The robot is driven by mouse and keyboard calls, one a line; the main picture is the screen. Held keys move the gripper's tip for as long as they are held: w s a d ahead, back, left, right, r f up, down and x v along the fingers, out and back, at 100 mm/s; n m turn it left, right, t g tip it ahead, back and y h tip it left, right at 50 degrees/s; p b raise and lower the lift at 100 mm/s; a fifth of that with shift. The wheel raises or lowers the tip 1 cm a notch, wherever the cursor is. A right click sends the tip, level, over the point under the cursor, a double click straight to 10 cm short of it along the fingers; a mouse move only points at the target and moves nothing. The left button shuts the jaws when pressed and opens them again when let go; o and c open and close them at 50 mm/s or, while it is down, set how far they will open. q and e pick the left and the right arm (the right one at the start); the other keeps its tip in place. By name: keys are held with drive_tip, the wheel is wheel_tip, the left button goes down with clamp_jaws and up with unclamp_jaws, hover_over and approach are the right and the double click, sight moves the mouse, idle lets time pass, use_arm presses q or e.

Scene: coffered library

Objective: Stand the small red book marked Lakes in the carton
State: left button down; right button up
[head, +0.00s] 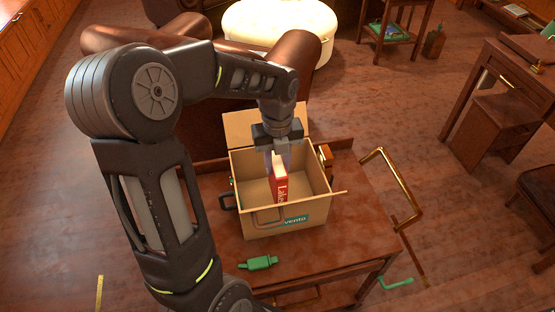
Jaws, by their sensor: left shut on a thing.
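The small red book marked Lakes (281,190) is upright inside the open carton (254,218), its spine facing me and its pale page edges up. The carton stands on a wooden cart with its flaps folded out. My left gripper (279,160) reaches down into the carton from above and is shut on the book's top. The book's lower edge is hidden behind the carton's front wall and flap, so I cannot tell whether it touches the carton's floor. My right gripper is not in view.
The wooden cart (350,225) has a brass handle (408,215) on its right. A green object (258,263) lies in front of the carton. A brown armchair stands behind. A desk (510,85) is at the right, with open floor between.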

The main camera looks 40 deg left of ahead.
use_arm(q)
drive_tip(key=shift+f+b, duration=0.75)
drive_tip(key=shift+f, duration=0.85)
drive_tip(key=shift+f+b, duration=0.35)
drive_tip(key=shift+f, duration=0.2)
drive_tip(key=c, duration=1)
unclamp_jaws()
drive_tip(key=shift+r+p, duration=0.45)
drive_tip(key=shift+r, duration=3.45)
